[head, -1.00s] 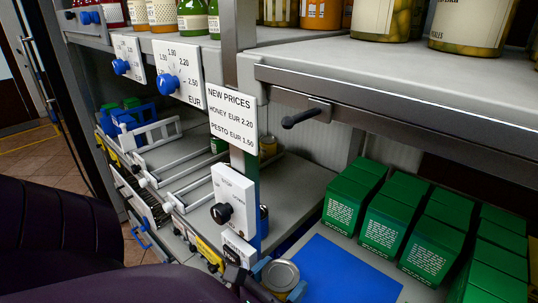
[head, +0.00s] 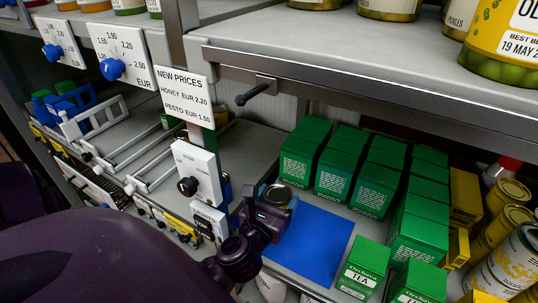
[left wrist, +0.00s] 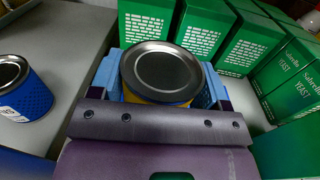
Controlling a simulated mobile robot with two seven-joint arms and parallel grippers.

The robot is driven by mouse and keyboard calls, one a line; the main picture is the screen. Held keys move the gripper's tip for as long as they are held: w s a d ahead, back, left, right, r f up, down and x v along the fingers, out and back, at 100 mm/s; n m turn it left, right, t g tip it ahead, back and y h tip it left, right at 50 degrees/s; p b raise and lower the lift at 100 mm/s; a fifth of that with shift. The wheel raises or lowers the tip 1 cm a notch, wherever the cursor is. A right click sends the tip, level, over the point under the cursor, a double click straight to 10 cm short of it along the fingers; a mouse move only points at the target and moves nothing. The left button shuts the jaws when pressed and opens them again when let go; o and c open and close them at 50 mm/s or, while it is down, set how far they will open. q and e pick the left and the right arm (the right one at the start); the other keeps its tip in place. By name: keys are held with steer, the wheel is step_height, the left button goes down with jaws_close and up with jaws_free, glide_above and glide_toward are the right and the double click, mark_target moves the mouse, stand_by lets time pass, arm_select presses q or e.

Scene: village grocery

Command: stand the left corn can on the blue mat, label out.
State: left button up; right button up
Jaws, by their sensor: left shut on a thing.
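My left gripper (head: 272,208) is shut on a can (head: 279,192) with a grey metal lid. In the left wrist view the can (left wrist: 162,72) stands roughly upright between light blue finger pads. A strip of yellow and blue shows on its side; the label's front is hidden. The blue mat (head: 314,248) lies flat on the lower shelf, and the can appears at its far left corner. I cannot tell whether the can touches the shelf. Another blue can (left wrist: 22,92) stands apart at the left of the left wrist view. My right gripper is not in view.
Rows of green boxes (head: 341,170) stand behind and right of the mat. Yellow cans (head: 508,222) stand farther right. A price post with a black knob (head: 187,186) stands left of the gripper. The upper shelf edge (head: 370,95) overhangs. The mat's visible surface is clear.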

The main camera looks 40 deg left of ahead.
arm_select(q)
steer(key=w+f, duration=0.1)
steer(key=w, duration=0.1)
steer(key=w+a+f+b, duration=0.1)
steer(key=w, duration=0.1)
steer(key=w+b, duration=0.1)
steer(key=w, duration=0.1)
steer(key=shift+w+a+f, duration=0.1)
steer(key=shift+a+f, duration=0.2)
steer(key=shift+f, duration=0.1)
steer(key=shift+f+b, duration=0.7)
steer(key=shift+f, duration=0.35)
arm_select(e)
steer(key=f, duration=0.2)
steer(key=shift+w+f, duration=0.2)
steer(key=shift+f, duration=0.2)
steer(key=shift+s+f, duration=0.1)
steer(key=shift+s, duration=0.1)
arm_select(q)
steer(key=shift+f, duration=0.1)
steer(key=shift+f+b, duration=0.15)
steer(key=shift+b, duration=0.2)
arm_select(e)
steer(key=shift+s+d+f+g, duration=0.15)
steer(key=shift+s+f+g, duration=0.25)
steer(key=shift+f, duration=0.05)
arm_select(q)
steer(key=shift+f, duration=0.25)
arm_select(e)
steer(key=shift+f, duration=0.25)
